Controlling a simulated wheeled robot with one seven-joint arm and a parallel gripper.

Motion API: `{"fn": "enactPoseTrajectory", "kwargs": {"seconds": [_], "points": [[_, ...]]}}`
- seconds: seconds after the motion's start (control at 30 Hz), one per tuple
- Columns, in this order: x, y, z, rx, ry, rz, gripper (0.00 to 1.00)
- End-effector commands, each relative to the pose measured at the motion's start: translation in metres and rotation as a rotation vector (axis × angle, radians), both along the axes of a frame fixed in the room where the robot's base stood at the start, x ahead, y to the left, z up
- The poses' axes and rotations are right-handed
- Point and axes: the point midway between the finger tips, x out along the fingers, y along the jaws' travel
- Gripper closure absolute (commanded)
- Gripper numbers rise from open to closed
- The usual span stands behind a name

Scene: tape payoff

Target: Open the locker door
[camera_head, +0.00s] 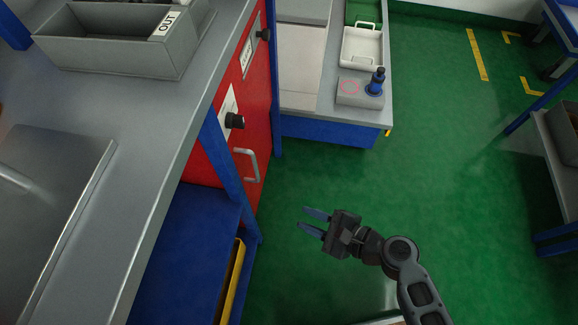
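The red locker door (257,97) is under the workbench at the upper left of the head view and looks shut. It has a pale metal handle (250,165) low down and dark round knobs, one at mid height (234,121). My gripper (311,221) is open and empty, with its two blue fingers pointing left. It is to the right of and below the handle in the picture, apart from the door. The locker's interior is hidden.
The grey workbench (150,150) with a grey OUT bin (110,50) fills the left. A blue post (222,165) stands beside the door. A lower bench (330,125) with a white tray (361,46) is behind. Green floor (440,170) is clear on the right.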

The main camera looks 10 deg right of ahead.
Motion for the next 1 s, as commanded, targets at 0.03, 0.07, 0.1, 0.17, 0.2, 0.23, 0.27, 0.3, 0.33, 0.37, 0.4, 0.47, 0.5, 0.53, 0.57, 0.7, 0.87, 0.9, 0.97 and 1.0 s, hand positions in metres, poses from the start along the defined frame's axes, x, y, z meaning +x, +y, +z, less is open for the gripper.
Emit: {"fn": "enactPoseTrajectory", "kwargs": {"seconds": [0.03,0.07,0.1,0.17,0.2,0.23,0.27,0.3,0.33,0.37,0.4,0.47,0.5,0.53,0.57,0.7,0.87,0.9,0.97,1.0], "points": [[0.024,0.01,-0.001,0.113,0.031,0.006,0.71],[0.034,0.015,0.003,0.18,0.053,0.01,0.71],[0.047,0.022,0.009,0.263,0.08,0.018,0.71],[0.063,0.029,0.017,0.371,0.116,0.033,0.71],[0.072,0.033,0.024,0.434,0.135,0.043,0.71],[0.079,0.035,0.028,0.474,0.148,0.049,0.71],[0.083,0.037,0.032,0.508,0.159,0.056,0.71],[0.089,0.039,0.037,0.545,0.17,0.064,0.71],[0.092,0.04,0.039,0.568,0.177,0.068,0.71],[0.094,0.041,0.042,0.586,0.183,0.071,0.71],[0.097,0.042,0.044,0.601,0.188,0.076,0.71],[0.099,0.045,0.046,0.615,0.192,0.079,0.71],[0.101,0.048,0.046,0.617,0.194,0.081,0.71],[0.102,0.05,0.047,0.617,0.194,0.081,0.71],[0.104,0.053,0.047,0.616,0.193,0.081,0.71],[0.115,0.072,0.046,0.614,0.192,0.082,0.71],[0.127,0.092,0.046,0.614,0.192,0.08,0.71],[0.13,0.096,0.046,0.613,0.191,0.081,0.71],[0.133,0.101,0.046,0.613,0.192,0.079,0.71],[0.134,0.103,0.046,0.613,0.192,0.079,0.71]]}}
